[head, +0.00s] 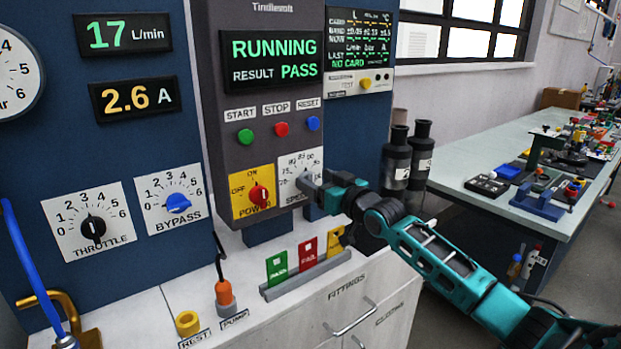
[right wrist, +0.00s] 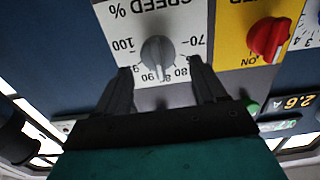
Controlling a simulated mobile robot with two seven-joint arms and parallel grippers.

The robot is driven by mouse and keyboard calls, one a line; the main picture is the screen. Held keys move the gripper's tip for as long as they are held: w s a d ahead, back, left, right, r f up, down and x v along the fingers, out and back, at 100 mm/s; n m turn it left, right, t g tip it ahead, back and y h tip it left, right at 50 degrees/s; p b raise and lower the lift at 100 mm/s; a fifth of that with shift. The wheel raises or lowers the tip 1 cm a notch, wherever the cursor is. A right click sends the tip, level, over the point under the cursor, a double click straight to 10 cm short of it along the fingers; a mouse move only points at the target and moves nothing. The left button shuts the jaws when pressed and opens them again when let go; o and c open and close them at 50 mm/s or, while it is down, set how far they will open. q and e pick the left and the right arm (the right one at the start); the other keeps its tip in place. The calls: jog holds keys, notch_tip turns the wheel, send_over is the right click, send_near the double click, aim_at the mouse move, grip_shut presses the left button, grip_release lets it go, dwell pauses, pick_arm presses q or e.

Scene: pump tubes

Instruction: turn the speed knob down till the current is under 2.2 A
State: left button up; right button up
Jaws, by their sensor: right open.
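The speed panel (head: 290,165) is a white dial plate on the grey controller. Its grey speed knob (right wrist: 158,52) shows in the right wrist view, upside down, with its pointer between the 80 and 90 marks. My right gripper (right wrist: 163,78) is open, with one dark finger on each side just in front of the knob. I cannot tell whether the fingers touch it. In the head view my right gripper (head: 314,186) covers much of the dial. The current display (head: 126,98) reads 2.6 A. My left gripper is not in view.
The red power knob (head: 260,194) sits on a yellow plate close left of the speed dial. Start, stop and reset buttons (head: 281,129) are above. Pass and fail cards (head: 278,266) stand below on the bench. Black cylinders (head: 397,158) stand to the right.

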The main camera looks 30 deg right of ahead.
aim_at(313, 178)
jog(key=shift+w+a, duration=0.1)
jog(key=shift+w, duration=1.45)
jog(key=c, duration=1.1)
